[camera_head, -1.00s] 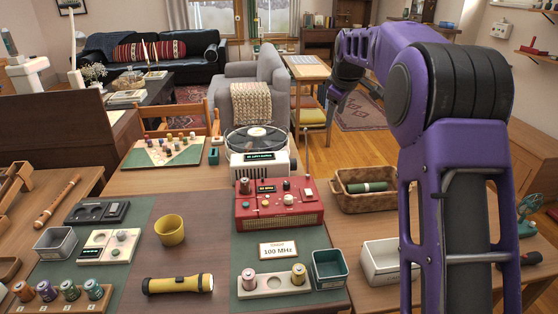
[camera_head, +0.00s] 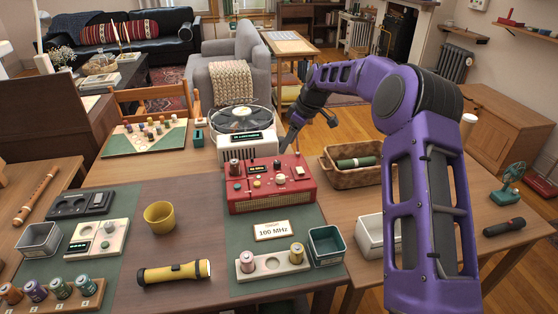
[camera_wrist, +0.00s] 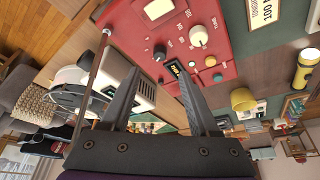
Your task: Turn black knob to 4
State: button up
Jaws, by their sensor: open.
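The red radio (camera_head: 272,198) stands at the middle of the table and carries a small display, several knobs and labels on its sloping top. Its black knob (camera_wrist: 160,52) shows in the wrist view between and just beyond my fingertips; it is small in the head view (camera_head: 278,168). A larger cream knob (camera_wrist: 199,36) sits beside it. My gripper (camera_wrist: 156,70) is open and empty, with its fingers apart, pointing toward the radio. In the head view my gripper (camera_head: 288,147) is above the radio's back edge. The knob's pointer and scale are too small to read.
A white device (camera_head: 247,149) with a round top stands behind the radio. A thin antenna (camera_wrist: 90,80) rises close to my left finger. A wicker basket (camera_head: 345,176) is on the right, a card reading 100 MHz (camera_head: 271,230) in front. Bare table lies around the yellow cup (camera_head: 160,217).

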aim_at(278, 162)
jog(key=x, duration=0.8)
jog(key=shift+a+f, duration=0.15)
jog(key=shift+f, duration=0.1)
grip_shut()
